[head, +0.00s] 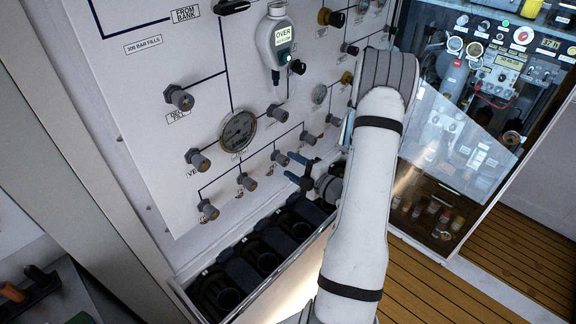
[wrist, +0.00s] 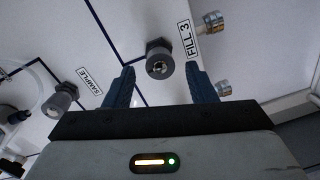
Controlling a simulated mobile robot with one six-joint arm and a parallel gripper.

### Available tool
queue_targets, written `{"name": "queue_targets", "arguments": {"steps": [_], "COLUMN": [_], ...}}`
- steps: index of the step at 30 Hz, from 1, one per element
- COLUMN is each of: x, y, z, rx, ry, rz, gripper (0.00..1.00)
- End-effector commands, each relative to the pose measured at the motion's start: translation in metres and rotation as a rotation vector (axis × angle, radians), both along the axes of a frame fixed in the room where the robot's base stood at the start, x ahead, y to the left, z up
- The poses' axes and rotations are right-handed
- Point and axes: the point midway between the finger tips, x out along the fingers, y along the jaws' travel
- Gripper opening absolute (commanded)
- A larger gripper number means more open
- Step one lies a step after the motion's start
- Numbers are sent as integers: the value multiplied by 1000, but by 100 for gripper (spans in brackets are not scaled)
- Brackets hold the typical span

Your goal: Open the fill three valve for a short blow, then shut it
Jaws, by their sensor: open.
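The fill three valve shows in the wrist view as a dark grey round knob (wrist: 159,62) on the white panel, beside the label FILL 3 (wrist: 186,40). My gripper (wrist: 161,75) is open, with one blue finger on each side of the knob in that picture. I see no finger touching the knob, and how deep the fingers reach along it I cannot tell. In the head view my gripper (head: 299,168) is at the lower right of the panel, near several small knobs. Which of these is fill three I cannot read there.
A SAMPLE knob (wrist: 64,96) is left of my gripper, and metal fittings (wrist: 222,88) are to the right. A gauge (head: 238,131) and other knobs sit on the panel (head: 150,75). A rack of dark holders (head: 262,262) runs below. A glass-fronted cabinet (head: 440,150) stands right.

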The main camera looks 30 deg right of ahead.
Motion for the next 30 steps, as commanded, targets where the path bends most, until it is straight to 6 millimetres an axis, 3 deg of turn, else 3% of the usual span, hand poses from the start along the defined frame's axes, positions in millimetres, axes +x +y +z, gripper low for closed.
{"name": "queue_targets", "arguments": {"steps": [6,10,30], "x": [-35,-46,-49], "y": [-14,-18,-12], "z": [-1,1,6], "rx": [0,-1,-26], "ry": [0,-1,-8], "rz": [-4,-2,26], "gripper": [51,51,51]}}
